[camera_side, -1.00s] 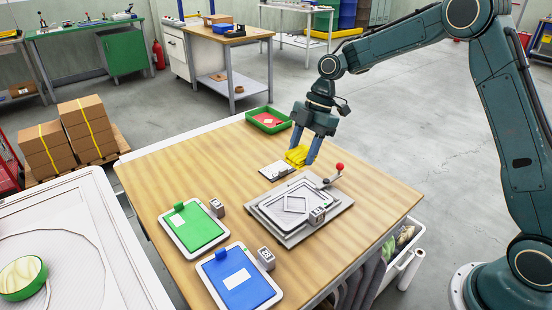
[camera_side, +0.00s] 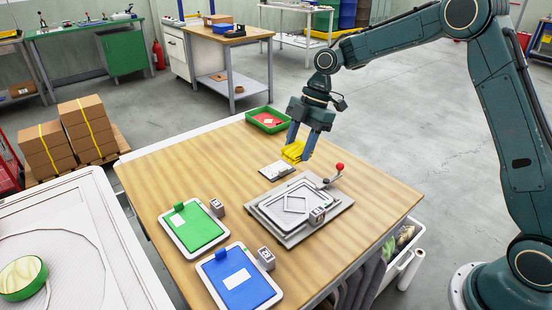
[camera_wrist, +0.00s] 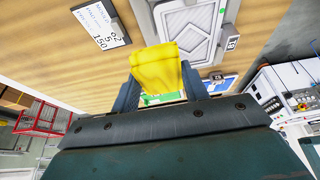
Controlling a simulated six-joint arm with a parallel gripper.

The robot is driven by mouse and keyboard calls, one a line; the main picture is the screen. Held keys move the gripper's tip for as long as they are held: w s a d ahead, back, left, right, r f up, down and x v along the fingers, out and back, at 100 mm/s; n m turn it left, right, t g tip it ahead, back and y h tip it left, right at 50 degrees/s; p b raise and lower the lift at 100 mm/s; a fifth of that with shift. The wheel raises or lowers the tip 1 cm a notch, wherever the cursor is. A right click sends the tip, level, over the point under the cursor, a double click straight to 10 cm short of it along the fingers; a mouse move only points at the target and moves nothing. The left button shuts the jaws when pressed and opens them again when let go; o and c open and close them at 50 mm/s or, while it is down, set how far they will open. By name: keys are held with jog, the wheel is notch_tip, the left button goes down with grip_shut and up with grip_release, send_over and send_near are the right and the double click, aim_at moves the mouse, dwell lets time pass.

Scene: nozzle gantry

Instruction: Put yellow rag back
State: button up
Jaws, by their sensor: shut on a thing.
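The yellow rag (camera_side: 293,151) is folded and held between the fingers of my gripper (camera_side: 301,153), which is shut on it. In the side view it is over the back part of the wooden table, just behind the small black-and-white card; its exact height above the table is hard to tell. In the wrist view the rag (camera_wrist: 160,70) fills the space between the fingers (camera_wrist: 158,88). A green tray (camera_side: 268,120) with a red item inside stands at the back of the table, behind and left of the rag.
A grey plate fixture (camera_side: 318,225) with a red-knobbed lever (camera_side: 339,166) sits at the table's right. The small card (camera_side: 277,169) lies before the rag. A green board (camera_side: 193,228) and a blue board (camera_side: 240,278) lie at front left. The middle-left wood is clear.

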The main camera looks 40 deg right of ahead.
send_over(245, 190)
jog(key=d, duration=0.1)
jog(key=f, duration=0.2)
jog(key=shift+d+f, duration=0.2)
jog(key=shift+f, duration=3.7)
jog(key=shift+f, duration=0.15)
jog(key=o, duration=1)
jog(key=shift+c, duration=0.2)
jog(key=v, duration=1.2)
jog(key=shift+s, duration=0.1)
